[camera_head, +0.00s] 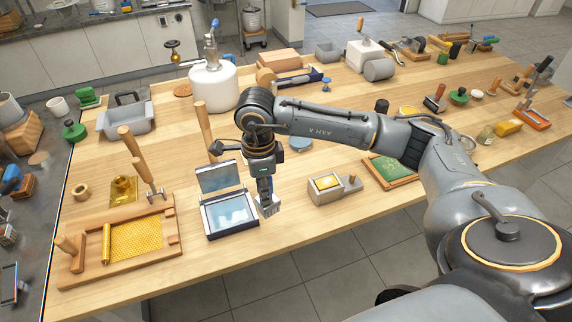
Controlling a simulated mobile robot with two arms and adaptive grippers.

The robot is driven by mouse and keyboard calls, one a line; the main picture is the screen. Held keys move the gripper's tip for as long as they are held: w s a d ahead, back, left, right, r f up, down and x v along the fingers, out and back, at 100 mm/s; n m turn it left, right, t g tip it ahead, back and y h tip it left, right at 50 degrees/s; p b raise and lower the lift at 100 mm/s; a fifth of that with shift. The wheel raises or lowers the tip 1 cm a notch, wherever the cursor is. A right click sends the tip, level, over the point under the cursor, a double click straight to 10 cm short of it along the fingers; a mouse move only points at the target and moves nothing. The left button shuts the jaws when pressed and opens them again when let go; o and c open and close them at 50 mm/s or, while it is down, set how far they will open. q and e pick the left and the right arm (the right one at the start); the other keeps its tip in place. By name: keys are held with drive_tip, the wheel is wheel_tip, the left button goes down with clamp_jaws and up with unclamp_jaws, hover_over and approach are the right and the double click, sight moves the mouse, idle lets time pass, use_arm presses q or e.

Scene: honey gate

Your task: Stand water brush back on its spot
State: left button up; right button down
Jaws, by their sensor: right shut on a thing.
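My right gripper (265,193) points down at the front middle of the wooden table, just right of the open blue-grey case. I cannot tell whether this end touches the table. No marked spot for the brush can be made out with certainty. My left gripper is not in view.
The open case (229,215) stands close left of the gripper. A small grey box with a yellow block (328,184) is to the right. A wooden frame with honeycomb (136,238) lies at front left. A pale blue disc (299,144) lies behind my arm.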

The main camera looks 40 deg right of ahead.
drive_tip(key=w+d+f+m+p, duration=0.1)
drive_tip(key=d+m, duration=0.3)
drive_tip(key=m, duration=0.8)
drive_tip(key=w+d+f+m+p, duration=0.2)
drive_tip(key=w+d+f+m, duration=0.1)
drive_tip(key=m, duration=0.9)
drive_tip(key=shift+w+d+f, duration=0.15)
drive_tip(key=shift+w+d, duration=0.45)
drive_tip(key=shift+d, duration=0.65)
drive_tip(key=shift+f+b, duration=2.2)
drive_tip(key=shift+f, duration=0.8)
drive_tip(key=shift+f+b, duration=0.7)
drive_tip(key=shift+f, duration=0.3)
drive_tip(key=c, duration=1)
unclamp_jaws()
drive_tip(key=shift+c, duration=0.2)
drive_tip(key=shift+r, duration=0.15)
